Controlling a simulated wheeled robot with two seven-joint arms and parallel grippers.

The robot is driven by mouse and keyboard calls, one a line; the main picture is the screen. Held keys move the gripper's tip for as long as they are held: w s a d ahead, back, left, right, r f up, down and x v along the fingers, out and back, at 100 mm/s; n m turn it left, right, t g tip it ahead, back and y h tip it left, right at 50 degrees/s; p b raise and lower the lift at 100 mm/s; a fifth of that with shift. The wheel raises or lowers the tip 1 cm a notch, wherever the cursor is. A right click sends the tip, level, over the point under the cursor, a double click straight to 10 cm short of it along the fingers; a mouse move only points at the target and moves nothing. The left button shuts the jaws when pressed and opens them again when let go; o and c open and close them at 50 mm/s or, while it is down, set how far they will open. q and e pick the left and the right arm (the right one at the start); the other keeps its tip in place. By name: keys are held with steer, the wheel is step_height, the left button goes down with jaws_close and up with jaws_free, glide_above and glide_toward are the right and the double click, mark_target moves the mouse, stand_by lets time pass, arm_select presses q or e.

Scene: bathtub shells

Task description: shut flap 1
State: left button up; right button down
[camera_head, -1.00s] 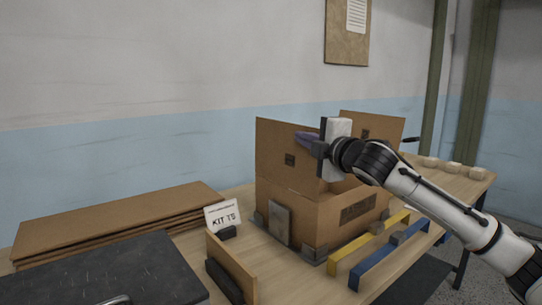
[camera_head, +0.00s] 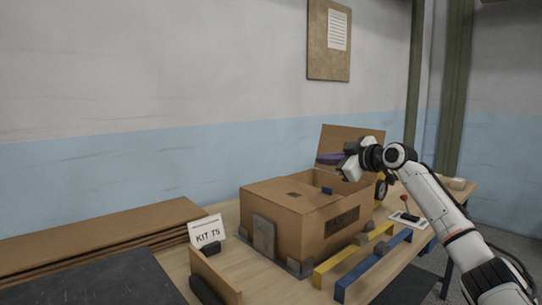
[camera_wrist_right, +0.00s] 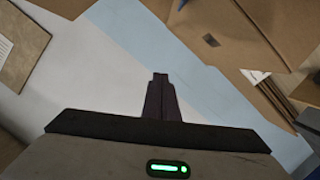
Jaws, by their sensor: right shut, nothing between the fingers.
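The cardboard box (camera_head: 335,225) stands open-topped on the table. Its left flap (camera_head: 285,194) lies folded down over the left part of the opening, with a small dark mark on it. The far right flap (camera_head: 352,138) stands upright. I cannot tell which flap is numbered 1. My right gripper (camera_head: 330,158) is above the box's right part, in front of the standing flap, its dark fingers pointing left. Its fingers (camera_wrist_right: 160,97) are together and empty in the right wrist view, where box cardboard (camera_wrist_right: 240,30) shows at upper right. My left gripper is out of view.
A yellow bar (camera_head: 352,255) and a blue bar (camera_head: 372,266) lie in front of the box. A card reading "KIT T5" (camera_head: 207,231) and stacked cardboard sheets (camera_head: 110,238) are at left. A red-knobbed lever device (camera_head: 404,212) stands at right.

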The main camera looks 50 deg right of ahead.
mark_target(334, 196)
steer(key=d+f+m, duration=0.1)
steer(key=f, duration=0.1)
steer(key=d+f+m+y, duration=0.1)
steer(key=d+f+m, duration=0.1)
steer(key=f, duration=0.1)
steer(key=d+f+m, duration=0.1)
steer(key=f, duration=0.1)
steer(key=shift+s+d+f+y+b, duration=0.15)
steer(key=shift+d+f+y+b, duration=0.05)
steer(key=shift+d+y+b, duration=0.15)
steer(key=shift+d+f+b, duration=0.2)
steer(key=shift+f+b, duration=0.2)
steer(key=shift+f, duration=0.35)
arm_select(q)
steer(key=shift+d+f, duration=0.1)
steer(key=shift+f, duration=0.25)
arm_select(e)
steer(key=shift+f, duration=0.15)
steer(key=shift+f, duration=0.15)
